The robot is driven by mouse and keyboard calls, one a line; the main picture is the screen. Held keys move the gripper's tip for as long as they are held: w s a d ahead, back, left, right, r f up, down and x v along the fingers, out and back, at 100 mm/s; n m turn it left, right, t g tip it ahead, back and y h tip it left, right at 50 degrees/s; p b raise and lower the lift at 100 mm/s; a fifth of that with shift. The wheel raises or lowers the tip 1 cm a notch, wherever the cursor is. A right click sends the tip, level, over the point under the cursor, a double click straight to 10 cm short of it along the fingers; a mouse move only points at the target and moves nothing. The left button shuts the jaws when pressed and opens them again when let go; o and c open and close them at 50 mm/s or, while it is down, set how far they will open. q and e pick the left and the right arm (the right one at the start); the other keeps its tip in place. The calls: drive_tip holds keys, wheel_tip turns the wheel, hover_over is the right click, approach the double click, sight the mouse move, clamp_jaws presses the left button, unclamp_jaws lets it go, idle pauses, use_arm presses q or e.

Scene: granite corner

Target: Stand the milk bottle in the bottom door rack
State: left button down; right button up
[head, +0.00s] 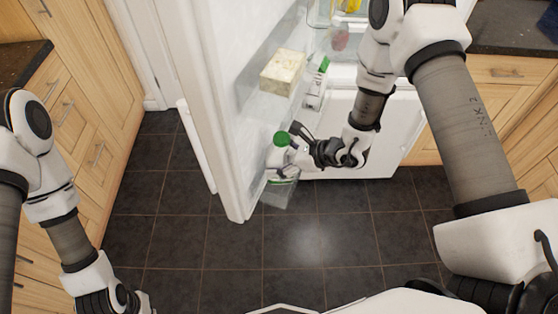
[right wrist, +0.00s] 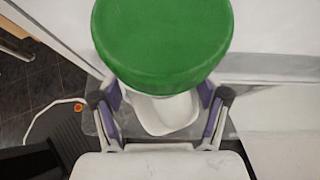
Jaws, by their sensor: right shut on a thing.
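The milk bottle (head: 279,158), white with a green cap, is low at the inner side of the open fridge door (head: 232,150). My right gripper (head: 293,140) is shut on it just below the cap. In the right wrist view the green cap of the milk bottle (right wrist: 162,42) hides much of its body, with a finger on either side. The clear bottom door rack (head: 276,198) shows around the bottle's lower part; I cannot tell whether the base touches its floor. My left gripper (head: 125,303) is at the lower left, cut off by the frame edge.
A cream block-shaped pack (head: 283,71) and a white-and-green carton (head: 317,82) stand in a higher door rack, above the bottle. The fridge's white lower front (head: 395,125) is to the right. Wooden cabinets (head: 95,100) line the left. The dark tiled floor (head: 240,265) is clear.

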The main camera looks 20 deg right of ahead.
drive_tip(key=shift+f, duration=0.95)
drive_tip(key=o, duration=1.7)
